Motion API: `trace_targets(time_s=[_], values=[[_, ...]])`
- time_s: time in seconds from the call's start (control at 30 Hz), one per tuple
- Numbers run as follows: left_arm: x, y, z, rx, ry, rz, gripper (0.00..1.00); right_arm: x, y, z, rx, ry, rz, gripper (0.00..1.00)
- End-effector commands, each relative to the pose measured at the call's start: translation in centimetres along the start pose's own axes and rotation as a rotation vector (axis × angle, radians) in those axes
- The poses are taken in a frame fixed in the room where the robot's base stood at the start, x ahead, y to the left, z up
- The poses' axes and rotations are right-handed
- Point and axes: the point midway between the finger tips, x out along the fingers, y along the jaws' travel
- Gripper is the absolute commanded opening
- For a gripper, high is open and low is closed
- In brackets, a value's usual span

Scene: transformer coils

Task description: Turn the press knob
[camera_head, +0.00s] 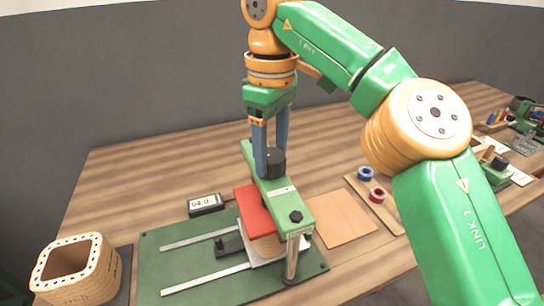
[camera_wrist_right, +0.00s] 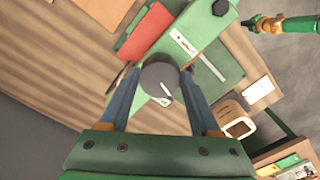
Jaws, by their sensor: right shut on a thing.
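The press (camera_head: 270,190) is a green bar on a metal post over a green base plate, with a red block beneath the bar. Its black press knob (camera_head: 275,163) stands on the far part of the bar and has a pale pointer mark in the right wrist view (camera_wrist_right: 160,76). My right gripper (camera_head: 268,150) comes down from above, its blue fingers on either side of the knob, shut on it. The wrist view also shows the fingers flanking the knob. What seems to be my left gripper (camera_wrist_right: 262,23) is small in the wrist view; its fingers are unclear.
A small display (camera_head: 206,204) stands left of the press. A woven-look box (camera_head: 110,285) is at the front left. A brown mat (camera_head: 340,219) and a tray with blue (camera_head: 365,173) and red (camera_head: 377,195) coils lie to the right. The table behind the press is clear.

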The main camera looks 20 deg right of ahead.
Motion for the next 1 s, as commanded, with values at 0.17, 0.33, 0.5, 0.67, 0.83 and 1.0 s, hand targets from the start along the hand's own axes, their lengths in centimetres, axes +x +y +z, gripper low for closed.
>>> trace_targets(time_s=[0.17,0.33,0.5,0.67,0.83,1.0], values=[[1.2,0.0,0.1,0.000,0.000,0.000,0.00,0.1,0.1,0.0,0.098,0.004,0.006,0.08],[1.7,0.0,0.2,0.000,0.000,0.000,0.00,0.1,0.0,-0.1,0.156,0.004,0.002,0.08],[1.9,0.0,0.2,0.000,0.000,0.000,0.00,0.0,0.0,0.0,0.184,0.003,0.000,0.08],[2.0,0.0,0.2,0.000,0.000,0.000,0.00,0.0,0.0,0.0,0.193,0.002,-0.001,0.08],[2.0,0.0,0.2,0.000,0.000,0.000,0.00,0.0,0.0,0.0,0.193,0.001,-0.001,0.08],[2.0,0.0,0.2,0.000,0.000,0.000,0.00,0.0,0.0,0.0,0.193,0.000,-0.001,0.74]])
